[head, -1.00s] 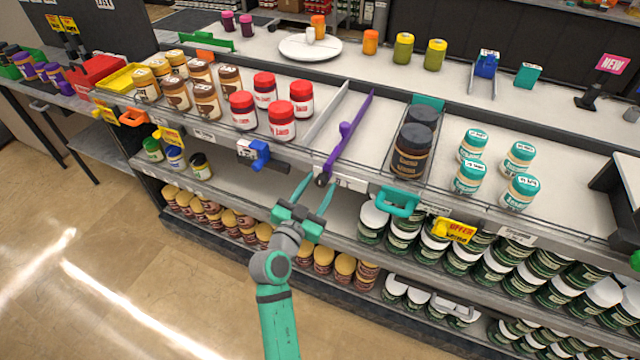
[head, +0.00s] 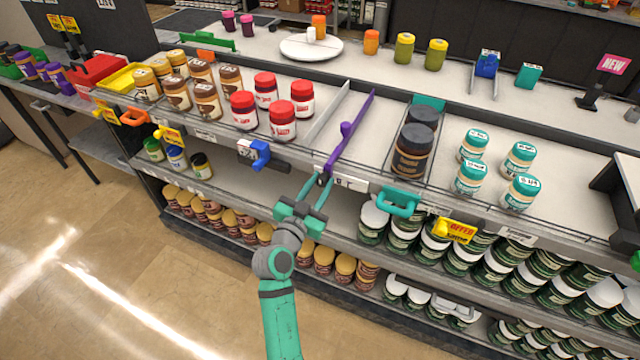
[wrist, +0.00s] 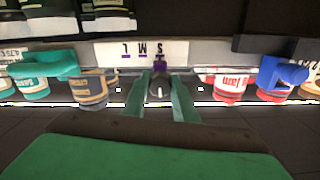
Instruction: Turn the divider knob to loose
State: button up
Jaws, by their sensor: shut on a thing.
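The purple divider (head: 352,124) stands on the upper shelf, with a raised purple bump midway along it. Its small dark knob (head: 322,179) is at the front edge of that shelf. My gripper (head: 319,183) is shut on the knob, with one teal finger on each side. In the wrist view the grey knob (wrist: 160,89) sits between the fingers, with a pale mark on its face. A white label with the letters L, M and S (wrist: 130,50) and purple marks is beside the knob's purple mount.
Red-lidded jars (head: 283,122) stand left of the divider and a dark jar (head: 412,153) to the right. A blue clip (head: 260,154) and a teal handle (head: 400,202) stick out from the shelf front on either side. The floor at left is clear.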

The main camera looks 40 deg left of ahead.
jog(key=n, duration=0.3)
jog(key=shift+n, duration=0.3)
jog(key=n, duration=0.3)
jog(key=shift+n, duration=0.4)
jog(key=n, duration=0.4)
jog(key=shift+n, duration=1.7)
jog(key=o, duration=1.1)
jog(key=shift+c, duration=0.2)
jog(key=shift+s, duration=0.1)
